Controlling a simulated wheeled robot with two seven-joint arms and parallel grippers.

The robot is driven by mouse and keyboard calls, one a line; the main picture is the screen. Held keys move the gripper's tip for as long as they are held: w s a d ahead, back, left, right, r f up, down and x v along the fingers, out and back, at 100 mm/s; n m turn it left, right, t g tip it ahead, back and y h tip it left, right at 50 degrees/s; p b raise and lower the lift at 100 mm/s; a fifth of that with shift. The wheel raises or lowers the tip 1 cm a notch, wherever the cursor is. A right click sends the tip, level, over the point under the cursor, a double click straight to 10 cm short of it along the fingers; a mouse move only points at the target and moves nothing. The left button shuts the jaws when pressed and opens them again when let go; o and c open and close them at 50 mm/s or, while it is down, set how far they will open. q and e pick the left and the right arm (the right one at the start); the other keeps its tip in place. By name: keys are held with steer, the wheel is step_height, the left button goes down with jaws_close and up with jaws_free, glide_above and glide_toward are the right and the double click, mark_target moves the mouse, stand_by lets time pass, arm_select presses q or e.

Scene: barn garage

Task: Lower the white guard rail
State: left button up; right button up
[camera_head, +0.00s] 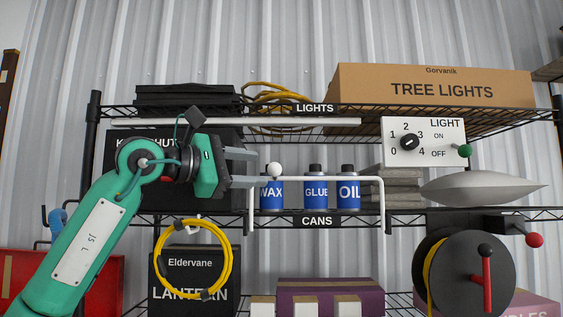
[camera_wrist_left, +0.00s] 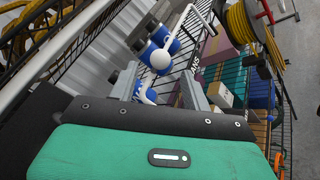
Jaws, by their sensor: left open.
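The white guard rail (camera_head: 330,180) stands raised across the front of the cans shelf, its end legs reaching down to the shelf edge. Its round white knob (camera_head: 274,170) is near the rail's left end. My left gripper (camera_head: 256,168) is open just left of the knob, one finger higher and one lower. In the left wrist view, the knob (camera_wrist_left: 161,60) shows just beyond and between the two spread fingers (camera_wrist_left: 158,84), and the rail runs past it. The knob looks free of the fingers. My right gripper is not in view.
Blue wax (camera_head: 271,195), glue (camera_head: 316,195) and oil (camera_head: 348,194) cans stand behind the rail. A light switch box (camera_head: 423,153) and a hose reel (camera_head: 464,285) are at the right. A yellow cable coil (camera_head: 228,262) hangs below my left gripper.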

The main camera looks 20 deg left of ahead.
mark_target(277, 168)
arm_select(q)
steer(key=p+x, duration=0.2)
steer(key=x, duration=0.4)
steer(key=shift+w+d+r+p, duration=0.1)
steer(key=shift+d+r+p, duration=0.05)
steer(key=shift+p, duration=0.15)
steer(key=shift+w+d, duration=0.4)
steer(key=shift+w, duration=0.05)
steer(key=shift+c, duration=0.3)
jaws_close()
steer(key=shift+f, duration=0.2)
